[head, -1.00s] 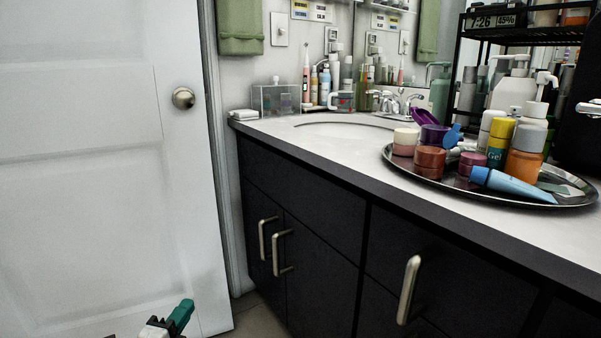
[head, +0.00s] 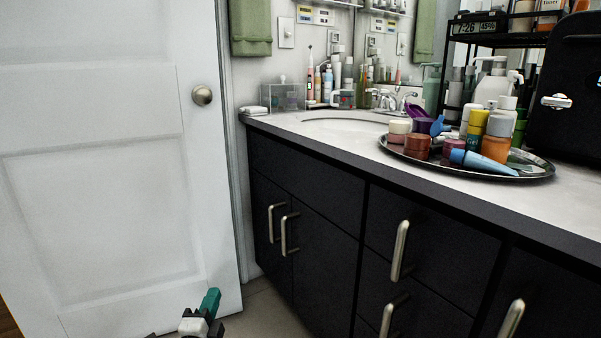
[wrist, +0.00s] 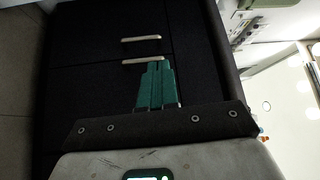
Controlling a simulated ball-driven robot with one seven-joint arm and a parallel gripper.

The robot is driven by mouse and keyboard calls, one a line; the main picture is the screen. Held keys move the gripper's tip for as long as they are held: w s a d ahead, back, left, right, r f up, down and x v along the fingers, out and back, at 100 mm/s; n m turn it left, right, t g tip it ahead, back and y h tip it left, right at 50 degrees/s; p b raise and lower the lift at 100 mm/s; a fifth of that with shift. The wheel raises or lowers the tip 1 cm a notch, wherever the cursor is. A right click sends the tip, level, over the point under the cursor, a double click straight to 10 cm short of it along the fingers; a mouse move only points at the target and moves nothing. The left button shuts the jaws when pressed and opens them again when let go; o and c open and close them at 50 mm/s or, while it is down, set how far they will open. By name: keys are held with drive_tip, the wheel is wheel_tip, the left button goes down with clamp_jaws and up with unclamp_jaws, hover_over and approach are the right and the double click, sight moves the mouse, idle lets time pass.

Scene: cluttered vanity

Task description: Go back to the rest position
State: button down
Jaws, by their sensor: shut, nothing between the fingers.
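My gripper (wrist: 156,68) is shut and empty. In the wrist view its teal fingers lie together in front of the dark vanity cabinet (wrist: 85,60), with two bar handles just beyond the fingertips. In the head view part of my arm with a teal piece shows at the bottom, low in front of the white door and left of the cabinet (head: 310,215). Nothing is held. I cannot tell the exact gap between the fingers and the cabinet front.
A white door (head: 110,170) with a round knob stands at left. The countertop (head: 340,145) carries a sink, a clear box (head: 283,97), and a round tray (head: 535,172) crowded with jars, bottles and a blue tube. A black rack (head: 490,40) stands behind. Floor (head: 255,310) shows between door and cabinet.

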drive_tip(key=w+d+f+n+g+y, duration=0.1)
drive_tip(key=d+f+n+y, duration=0.3)
drive_tip(key=d, duration=0.4)
drive_tip(key=d+f+n+g+y, duration=0.1)
drive_tip(key=d+f+n+y, duration=0.15)
drive_tip(key=d+n, duration=0.5)
drive_tip(key=s+d+f+n+g, duration=0.3)
drive_tip(key=s+d+f, duration=0.1)
drive_tip(key=s+d, duration=0.25)
drive_tip(key=s+d+f+n+g, duration=0.25)
drive_tip(key=s+d+f, duration=0.25)
drive_tip(key=d, duration=0.3)
drive_tip(key=s+d+f+g+h, duration=0.25)
drive_tip(key=s+d, duration=0.35)
drive_tip(key=s, duration=0.3)
drive_tip(key=s+d+f+g+h, duration=0.1)
drive_tip(key=s+d+g, duration=0.4)
drive_tip(key=s, duration=0.5)
drive_tip(key=s+d+r+g+h, duration=0.1)
drive_tip(key=s+d+g, duration=0.15)
drive_tip(key=s, duration=0.65)
drive_tip(key=s+d+r+g+h, duration=0.1)
drive_tip(key=s+d, duration=0.3)
drive_tip(key=s, duration=0.4)
wheel_tip(320, 180, up, 38)
drive_tip(key=p, duration=3.7)
drive_tip(key=shift+f, duration=0.15)
